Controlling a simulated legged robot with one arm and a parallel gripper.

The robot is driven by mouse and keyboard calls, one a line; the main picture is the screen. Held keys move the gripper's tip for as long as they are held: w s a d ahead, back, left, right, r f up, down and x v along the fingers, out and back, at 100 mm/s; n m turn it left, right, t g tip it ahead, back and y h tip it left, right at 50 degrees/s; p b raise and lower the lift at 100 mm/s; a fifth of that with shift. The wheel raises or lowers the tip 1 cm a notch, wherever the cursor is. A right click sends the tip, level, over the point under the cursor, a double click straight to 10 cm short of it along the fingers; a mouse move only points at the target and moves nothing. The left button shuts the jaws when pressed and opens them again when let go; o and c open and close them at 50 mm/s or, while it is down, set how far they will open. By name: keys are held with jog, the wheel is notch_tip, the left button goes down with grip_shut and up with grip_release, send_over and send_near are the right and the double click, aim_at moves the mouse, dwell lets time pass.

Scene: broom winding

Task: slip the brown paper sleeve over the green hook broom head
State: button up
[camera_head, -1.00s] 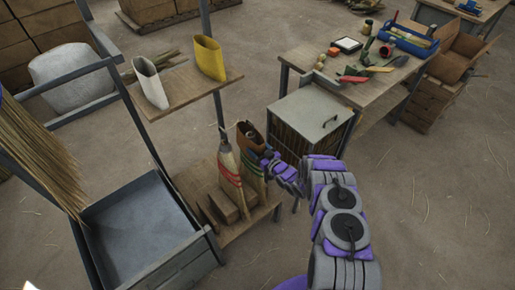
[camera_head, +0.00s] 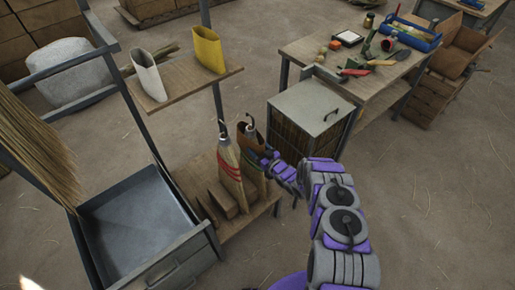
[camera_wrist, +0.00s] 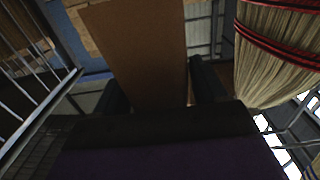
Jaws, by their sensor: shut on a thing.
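The brown paper sleeve (camera_head: 249,143) is around the upper part of the green hook broom (camera_head: 258,186) on the low wooden rack. The broom's metal hook (camera_head: 250,122) sticks up out of the sleeve's open top, and its lower bristles show below. My gripper (camera_head: 269,162) is at the sleeve's right side, shut on it. In the wrist view the sleeve (camera_wrist: 140,45) stands as a broad brown face between my two dark fingers (camera_wrist: 158,88). The sleeve hides most of the broom head there, so how snugly it sits cannot be told.
A red-banded broom (camera_head: 229,167) stands close on the left, and shows at right in the wrist view (camera_wrist: 285,50). White (camera_head: 148,78) and yellow (camera_head: 208,50) sleeves stand on the shelf above. A grey cabinet (camera_head: 312,107) is behind right. Open floor lies right.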

jog(key=shift+f+b, duration=0.5)
jog(key=shift+f, duration=0.6)
